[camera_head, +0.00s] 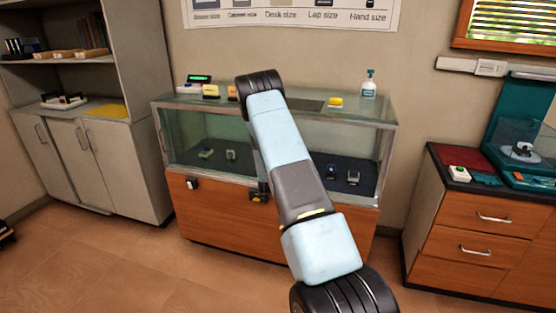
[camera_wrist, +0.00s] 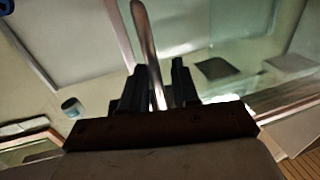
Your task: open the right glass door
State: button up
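The glass display case (camera_head: 172,138) stands against the wall in the head view. Its right glass door (camera_head: 310,137) is the right half of the front, partly hidden behind my arm; I cannot tell whether it stands ajar. My gripper (camera_head: 260,194) is low at the middle of the case front, mostly hidden by my arm. In the wrist view my gripper (camera_wrist: 160,88) has its two dark fingers apart, with a slim metal handle (camera_wrist: 146,35) running between them. A narrow gap shows between the handle and the right finger. Glass panes lie behind it.
Small devices (camera_head: 342,175) sit inside the case, and a spray bottle (camera_head: 369,84) stands on top. A grey cabinet (camera_head: 100,165) is at left and a wooden drawer unit (camera_head: 478,230) at right. Open floor (camera_head: 130,265) lies in front.

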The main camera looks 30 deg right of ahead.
jog(key=shift+d, duration=0.1)
jog(key=shift+s, duration=0.1)
jog(key=v, duration=1.3)
jog(key=shift+s+a, duration=0.2)
jog(key=shift+a, duration=0.15)
